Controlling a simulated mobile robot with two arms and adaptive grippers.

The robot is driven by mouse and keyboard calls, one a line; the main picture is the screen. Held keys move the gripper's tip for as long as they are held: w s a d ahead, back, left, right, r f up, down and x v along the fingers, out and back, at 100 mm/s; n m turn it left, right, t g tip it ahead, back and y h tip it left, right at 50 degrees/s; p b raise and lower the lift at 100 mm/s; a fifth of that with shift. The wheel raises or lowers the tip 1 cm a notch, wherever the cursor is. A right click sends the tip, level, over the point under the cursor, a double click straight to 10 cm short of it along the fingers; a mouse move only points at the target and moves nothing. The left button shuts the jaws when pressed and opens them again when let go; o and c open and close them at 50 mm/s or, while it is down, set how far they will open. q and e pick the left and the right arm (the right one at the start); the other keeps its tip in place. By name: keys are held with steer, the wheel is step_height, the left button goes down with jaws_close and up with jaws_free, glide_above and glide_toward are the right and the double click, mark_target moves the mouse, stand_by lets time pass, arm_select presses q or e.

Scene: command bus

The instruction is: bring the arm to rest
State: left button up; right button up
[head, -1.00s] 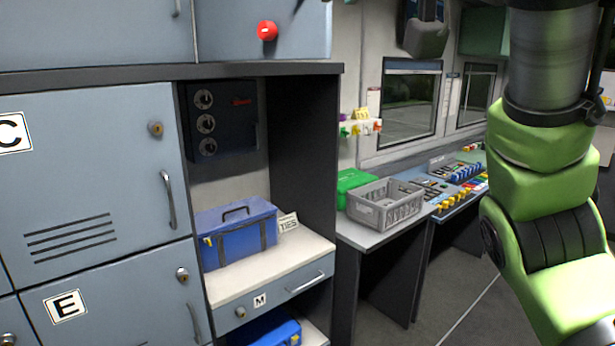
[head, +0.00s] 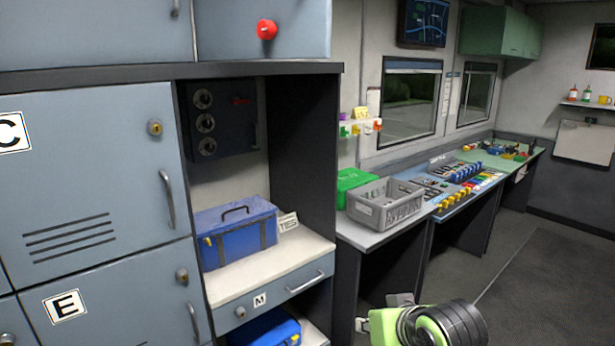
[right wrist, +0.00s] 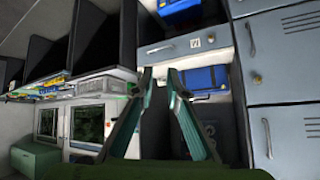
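My right arm (head: 440,325) shows low in the head view, a green and dark piece at the bottom edge, right of the cabinet. In the right wrist view the two fingers of my right gripper (right wrist: 159,76) stand apart with a gap between their tips. Nothing shows between them, so the gripper is open and empty. Behind the fingers, the wrist view shows the cabinet and a blue box, turned upside down. My left gripper is in neither view.
A grey-blue cabinet (head: 95,170) fills the left. Its niche holds a blue toolbox (head: 237,233) above a drawer (head: 275,297). A grey crate (head: 385,204) and a green box (head: 352,183) stand on the counter. Open floor (head: 545,275) lies at right.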

steer(key=s+d+f+g+h, duration=0.1)
steer(key=s+d+f+g, duration=0.25)
steer(key=s+f, duration=1)
steer(key=s+d+f+g+h, duration=0.15)
steer(key=s+d+f, duration=0.35)
steer(key=s+f, duration=0.85)
steer(key=s+f+g+b, duration=0.1)
steer(key=s+f, duration=0.1)
steer(key=f, duration=1)
steer(key=s+f+g+b, duration=0.1)
steer(key=s+f, duration=0.1)
steer(key=f, duration=0.9)
arm_select(q)
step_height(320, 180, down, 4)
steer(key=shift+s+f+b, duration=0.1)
steer(key=shift+b, duration=0.95)
arm_select(e)
steer(key=s+d+f, duration=0.2)
steer(key=s+f, duration=1.6)
steer(key=f, duration=0.1)
steer(key=shift+d+f+n+g, duration=0.15)
steer(key=shift+d+n+g, duration=0.15)
steer(key=shift+n+g, duration=0.1)
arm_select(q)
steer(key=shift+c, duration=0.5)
